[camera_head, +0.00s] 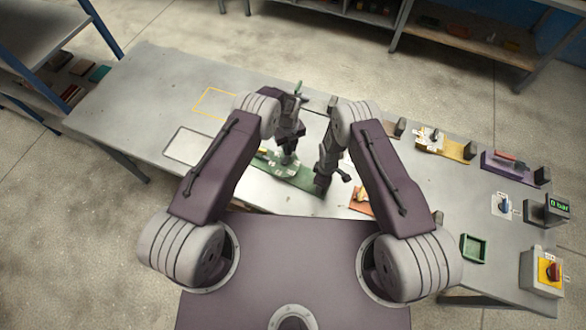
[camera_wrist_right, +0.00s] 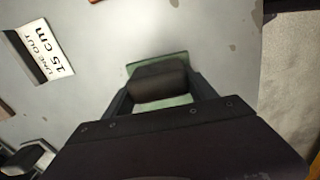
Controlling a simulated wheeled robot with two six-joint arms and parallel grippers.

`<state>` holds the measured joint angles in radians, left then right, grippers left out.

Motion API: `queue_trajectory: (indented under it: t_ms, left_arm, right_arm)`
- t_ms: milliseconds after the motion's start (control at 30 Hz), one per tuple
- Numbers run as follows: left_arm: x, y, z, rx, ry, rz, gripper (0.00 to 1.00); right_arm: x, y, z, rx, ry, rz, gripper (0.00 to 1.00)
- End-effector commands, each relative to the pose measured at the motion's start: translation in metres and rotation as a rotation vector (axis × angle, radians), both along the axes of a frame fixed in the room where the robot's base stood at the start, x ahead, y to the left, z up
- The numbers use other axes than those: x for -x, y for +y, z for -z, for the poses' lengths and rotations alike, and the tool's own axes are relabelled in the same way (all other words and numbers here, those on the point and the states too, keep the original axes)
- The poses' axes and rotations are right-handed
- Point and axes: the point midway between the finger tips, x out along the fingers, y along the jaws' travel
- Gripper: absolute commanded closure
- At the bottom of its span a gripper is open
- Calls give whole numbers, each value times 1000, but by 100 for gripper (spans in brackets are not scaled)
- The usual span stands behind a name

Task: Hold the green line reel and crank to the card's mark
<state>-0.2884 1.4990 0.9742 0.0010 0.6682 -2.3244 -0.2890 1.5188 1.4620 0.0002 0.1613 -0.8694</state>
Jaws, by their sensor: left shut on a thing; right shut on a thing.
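The green line reel (camera_head: 302,180) lies on the grey bench in front of me, a long green base with a pale round dial (camera_head: 287,168) on it. My left gripper (camera_head: 289,152) points down over the dial, shut on the reel's crank, which it mostly hides. My right gripper (camera_head: 322,186) is at the base's right end. In the right wrist view my right gripper (camera_wrist_right: 160,88) is shut on the dark block (camera_wrist_right: 158,82) on the green base (camera_wrist_right: 170,58). The card (camera_wrist_right: 42,46) there reads "LINE OUT 15 cm".
A grey-white panel (camera_head: 190,146) and a yellow outline (camera_head: 213,101) lie on the left. An orange board (camera_head: 361,201), a yellow board (camera_head: 452,149), a purple board (camera_head: 512,170), a green tray (camera_head: 474,248) and a red-knobbed box (camera_head: 546,273) stand to the right.

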Motion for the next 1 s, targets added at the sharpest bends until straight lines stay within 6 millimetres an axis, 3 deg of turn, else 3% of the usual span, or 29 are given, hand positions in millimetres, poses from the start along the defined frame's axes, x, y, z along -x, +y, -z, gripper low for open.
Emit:
queue_trajectory:
  t_ms: [133,167,233,600,1000]
  left_arm:
    - [-1,-1,-1,1,-2,-2,100]
    - [-1,-1,-1,1,-2,-2,72]
    - [-1,-1,-1,1,-2,-2,56]
    - [-1,0,-8,1,-2,-2,56]
    - [-1,0,-100,2,-3,-2,56]
  right_arm:
    - [0,0,0,-1,-1,-2,99]
    - [0,1,0,-1,-1,-2,99]
    - [0,1,0,-1,-1,-2,99]
    - [-1,0,0,-1,-1,0,99]
    - [-1,0,0,-1,-1,0,99]
